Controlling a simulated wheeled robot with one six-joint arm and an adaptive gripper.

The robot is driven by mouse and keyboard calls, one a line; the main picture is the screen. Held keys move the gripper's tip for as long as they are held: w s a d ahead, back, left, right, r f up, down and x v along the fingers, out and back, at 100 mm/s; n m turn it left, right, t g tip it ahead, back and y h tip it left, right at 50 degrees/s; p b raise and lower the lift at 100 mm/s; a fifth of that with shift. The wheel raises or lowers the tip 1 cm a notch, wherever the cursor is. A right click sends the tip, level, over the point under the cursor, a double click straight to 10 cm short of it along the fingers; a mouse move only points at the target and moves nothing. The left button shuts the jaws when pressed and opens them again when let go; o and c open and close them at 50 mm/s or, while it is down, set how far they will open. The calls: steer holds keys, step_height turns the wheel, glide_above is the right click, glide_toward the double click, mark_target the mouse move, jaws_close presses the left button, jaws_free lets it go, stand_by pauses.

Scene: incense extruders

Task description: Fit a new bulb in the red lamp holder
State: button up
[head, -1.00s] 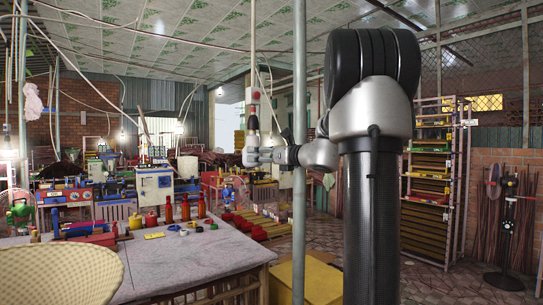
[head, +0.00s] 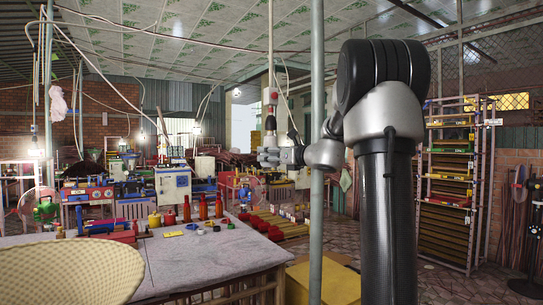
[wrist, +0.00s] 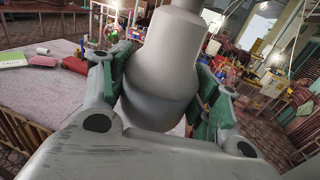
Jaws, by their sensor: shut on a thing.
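The red lamp holder (head: 270,96) hangs at the lower end of a pale vertical conduit in the head view. My gripper (head: 268,152) is just below it, small and partly merged with my wrist. In the wrist view my gripper (wrist: 165,88) is shut, its green-lined fingers on both sides of a pale grey-white bulb (wrist: 162,60). The bulb stands roughly upright, with a narrower part running out of the top edge. A dark piece shows between my wrist and the red holder; I cannot tell what it is, nor whether bulb and holder touch.
A grey pole (head: 317,110) stands close to the right of my gripper. A cloth-covered table (head: 205,255) with red bottles (head: 203,207) and small parts is at lower left. A wicker chair back (head: 70,272) is in front. A tall rack (head: 455,190) stands at right.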

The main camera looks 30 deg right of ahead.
steer(key=shift+n+y, duration=0.5)
steer(key=shift+y, duration=0.1)
steer(key=shift+n+g+y, duration=0.5)
steer(key=shift+y, duration=0.3)
steer(key=shift+n+g+y, duration=0.3)
steer(key=shift+n+y, duration=0.1)
steer(key=shift+y, duration=0.1)
steer(key=shift+w+d+n+g+y, duration=0.1)
steer(key=shift+n+g+y, duration=0.2)
steer(key=shift+y, duration=0.3)
steer(key=o, duration=1.1)
